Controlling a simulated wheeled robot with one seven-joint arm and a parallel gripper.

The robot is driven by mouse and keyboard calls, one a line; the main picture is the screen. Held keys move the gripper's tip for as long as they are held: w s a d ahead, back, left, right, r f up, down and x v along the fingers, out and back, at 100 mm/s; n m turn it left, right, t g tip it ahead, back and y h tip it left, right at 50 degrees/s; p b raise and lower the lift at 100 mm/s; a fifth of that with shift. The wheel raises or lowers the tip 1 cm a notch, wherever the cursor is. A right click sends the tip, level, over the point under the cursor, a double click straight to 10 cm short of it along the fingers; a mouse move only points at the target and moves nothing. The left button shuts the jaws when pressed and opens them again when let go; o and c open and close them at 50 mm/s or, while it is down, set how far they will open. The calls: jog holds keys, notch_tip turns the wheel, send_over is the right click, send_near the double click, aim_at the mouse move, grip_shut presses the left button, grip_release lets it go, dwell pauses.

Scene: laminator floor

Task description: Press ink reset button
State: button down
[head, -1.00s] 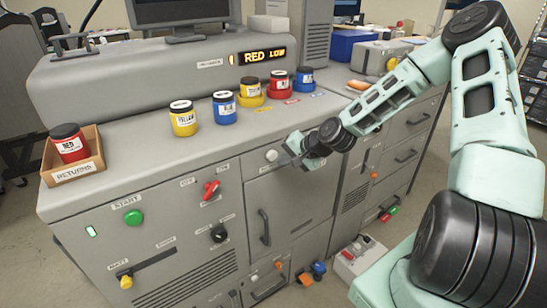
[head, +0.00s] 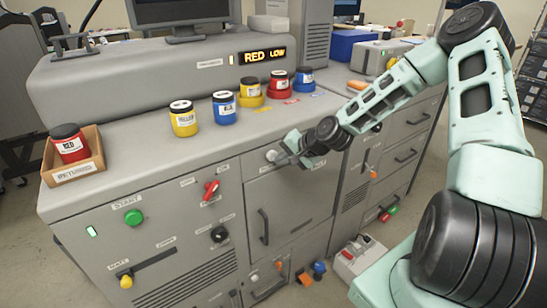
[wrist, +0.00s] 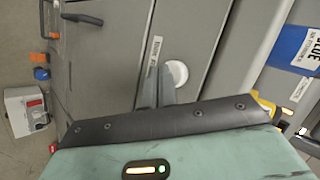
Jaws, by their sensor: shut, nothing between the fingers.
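The white round button (head: 272,155) sits on the front panel of the grey machine, just under the top edge. In the wrist view the button (wrist: 179,73) has a label strip beside it, too small to read surely. My gripper (head: 284,158) is shut and empty, its tips right by the button in the head view. In the wrist view the closed fingers (wrist: 156,78) lie next to the button and partly overlap its edge. I cannot tell whether they touch it. The display (head: 262,56) reads RED LOW.
Several ink jars stand on the machine top, including a yellow jar (head: 183,118) and a blue jar (head: 224,107). A RETURNS box (head: 75,172) holds a red jar (head: 69,145). The panel also has a green START button (head: 133,217), a red knob (head: 211,190) and a door handle (head: 264,227).

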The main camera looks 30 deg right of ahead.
jog(key=shift+w, duration=0.5)
dwell(0.6)
jog(key=shift+s, duration=0.95)
jog(key=shift+s+d+p, duration=0.1)
jog(key=shift+s+p, duration=0.6)
jog(key=shift+s, duration=1.8)
